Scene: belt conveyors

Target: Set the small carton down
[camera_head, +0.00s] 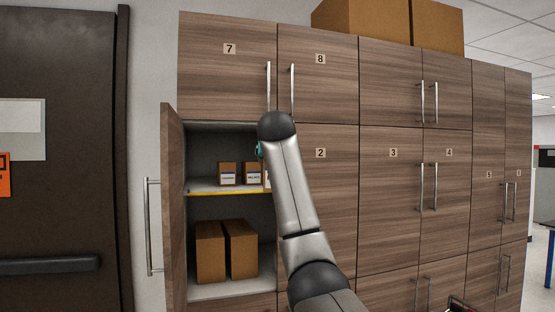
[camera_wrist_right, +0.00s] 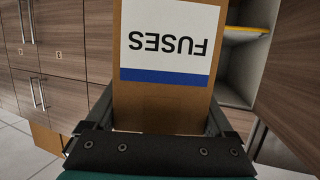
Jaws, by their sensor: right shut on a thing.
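A small brown carton (camera_wrist_right: 165,108) fills the middle of the right wrist view. Its white label with a blue stripe reads FUSES upside down. My right gripper (camera_wrist_right: 160,122) is shut on it, one finger on each side. In the head view my right arm hides most of the hand and carton, in front of the open cabinet. The upper shelf (camera_head: 215,191), with a yellow front edge, bears two small labelled cartons (camera_head: 227,174) (camera_head: 252,173). I cannot tell whether the held carton touches the shelf. My left gripper is not in view.
The open cabinet door (camera_head: 173,210) stands at the left of the opening. Two taller cartons (camera_head: 210,252) (camera_head: 242,249) stand on the lower shelf (camera_head: 222,290). Closed numbered doors (camera_head: 390,195) lie to the right. Large boxes (camera_head: 365,18) sit on top.

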